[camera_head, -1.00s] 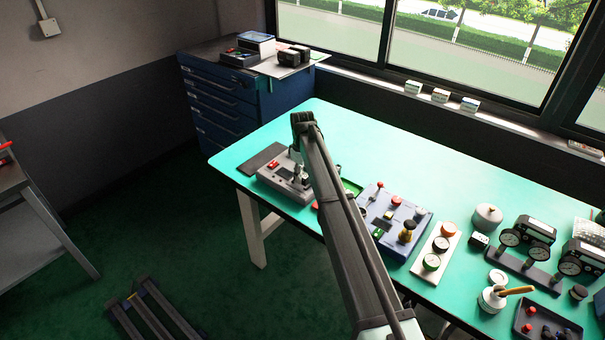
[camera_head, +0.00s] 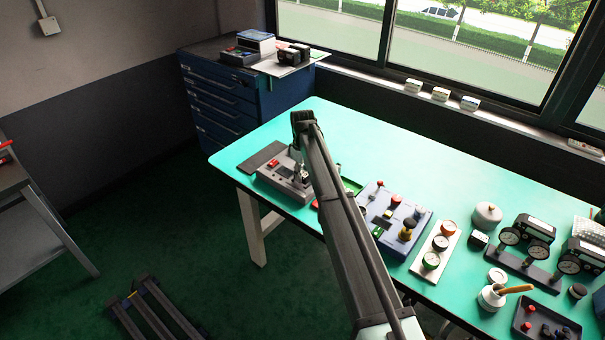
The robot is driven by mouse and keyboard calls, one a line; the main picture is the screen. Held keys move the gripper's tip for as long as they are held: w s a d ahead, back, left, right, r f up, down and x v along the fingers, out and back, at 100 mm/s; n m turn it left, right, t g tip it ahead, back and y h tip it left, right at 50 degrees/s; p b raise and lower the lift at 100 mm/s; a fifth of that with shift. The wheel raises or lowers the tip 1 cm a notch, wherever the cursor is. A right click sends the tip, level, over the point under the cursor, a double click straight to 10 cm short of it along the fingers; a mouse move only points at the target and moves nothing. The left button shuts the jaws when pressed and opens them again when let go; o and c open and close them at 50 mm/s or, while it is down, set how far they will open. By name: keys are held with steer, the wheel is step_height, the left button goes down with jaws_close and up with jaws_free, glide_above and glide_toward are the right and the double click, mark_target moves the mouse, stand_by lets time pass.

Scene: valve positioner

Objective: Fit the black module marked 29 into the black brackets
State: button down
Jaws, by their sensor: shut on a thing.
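My gripper (camera_head: 298,169) points down from the end of my arm, over a grey unit (camera_head: 270,184) at the left end of the bench. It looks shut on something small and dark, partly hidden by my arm. It is too small here to read a 29 or to tell for sure that this is the black module. The grey unit has a red part (camera_head: 273,163) on top. The black brackets cannot be made out, and contact between the held thing and the unit cannot be told.
A dark mat (camera_head: 259,154) lies left of the unit on the turquoise bench (camera_head: 375,140). A blue control panel (camera_head: 385,243) and a white board with round buttons (camera_head: 420,268) stand right of my arm. Gauges (camera_head: 509,236) are further right. The bench's back is clear.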

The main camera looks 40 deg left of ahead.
steer(key=shift+f, duration=0.65)
stand_by(0.7)
steer(key=c, duration=1)
jaws_free()
steer(key=shift+r, duration=0.1)
steer(key=shift+r+p, duration=2.15)
steer(key=shift+r, duration=3.3)
step_height(320, 180, up, 7)
steer(key=p, duration=0.3)
glide_above(303, 173)
steer(key=shift+a, duration=0.1)
